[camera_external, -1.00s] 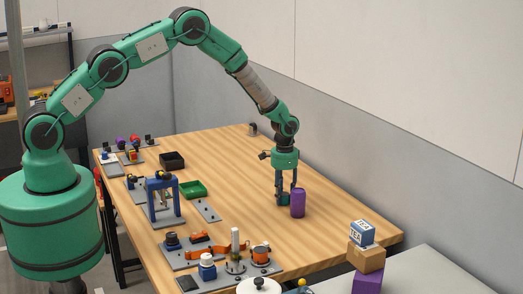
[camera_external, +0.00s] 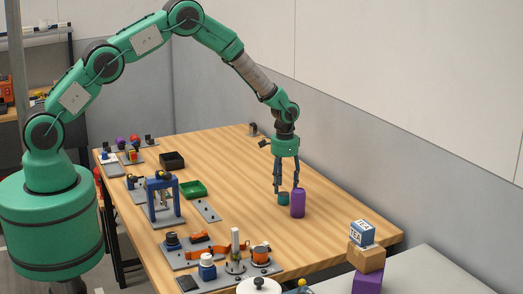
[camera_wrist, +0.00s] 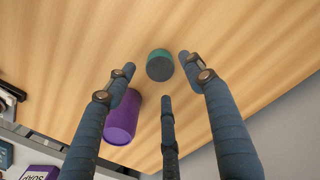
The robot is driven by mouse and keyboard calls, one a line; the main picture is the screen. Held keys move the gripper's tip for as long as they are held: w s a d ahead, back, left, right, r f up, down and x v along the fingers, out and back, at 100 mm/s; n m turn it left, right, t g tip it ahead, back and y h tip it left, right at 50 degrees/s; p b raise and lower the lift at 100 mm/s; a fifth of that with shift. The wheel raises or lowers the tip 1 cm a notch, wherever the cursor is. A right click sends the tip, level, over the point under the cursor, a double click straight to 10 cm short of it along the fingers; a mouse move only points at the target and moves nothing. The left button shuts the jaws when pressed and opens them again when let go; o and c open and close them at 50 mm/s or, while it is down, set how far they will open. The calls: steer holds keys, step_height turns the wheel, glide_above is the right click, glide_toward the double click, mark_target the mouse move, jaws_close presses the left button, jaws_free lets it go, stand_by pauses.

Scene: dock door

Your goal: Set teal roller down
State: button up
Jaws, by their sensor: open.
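The teal roller (camera_external: 283,198) stands on the wooden table (camera_external: 240,160), just left of a purple cylinder (camera_external: 298,203). In the wrist view the teal roller (camera_wrist: 160,65) shows a dark grey end and a teal side, apart from the fingertips. My gripper (camera_external: 286,187) is above the roller with its fingers spread. In the wrist view my gripper (camera_wrist: 157,78) is open and empty, its fingers around the roller's near side. The purple cylinder (camera_wrist: 123,118) stands beside one finger there, partly hidden by it.
A green tray (camera_external: 193,190) and a black tray (camera_external: 172,160) lie to the left. A blue frame (camera_external: 163,198) and several fixtures stand along the near left side. Stacked boxes (camera_external: 366,257) are at the near right.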

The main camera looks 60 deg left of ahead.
step_height(320, 180, up, 7)
steer(key=shift+r, duration=0.2)
stand_by(0.7)
step_height(320, 180, up, 18)
steer(key=t, duration=0.1)
glide_above(284, 194)
steer(key=s, duration=0.7)
steer(key=s+r+t, duration=0.2)
steer(key=s+r, duration=1.2)
steer(key=r, duration=0.2)
steer(key=s+r+n+t, duration=0.1)
steer(key=s+r, duration=0.3)
steer(key=s, duration=0.4)
steer(key=s+r, duration=0.4)
steer(key=s, duration=0.3)
steer(key=s+t, duration=0.1)
steer(key=s, duration=1.6)
steer(key=shift+s+a+f+n+t, duration=0.15)
steer(key=shift+a+f+n+t, duration=0.15)
steer(key=shift+f+n, duration=0.1)
steer(key=shift+f, duration=0.1)
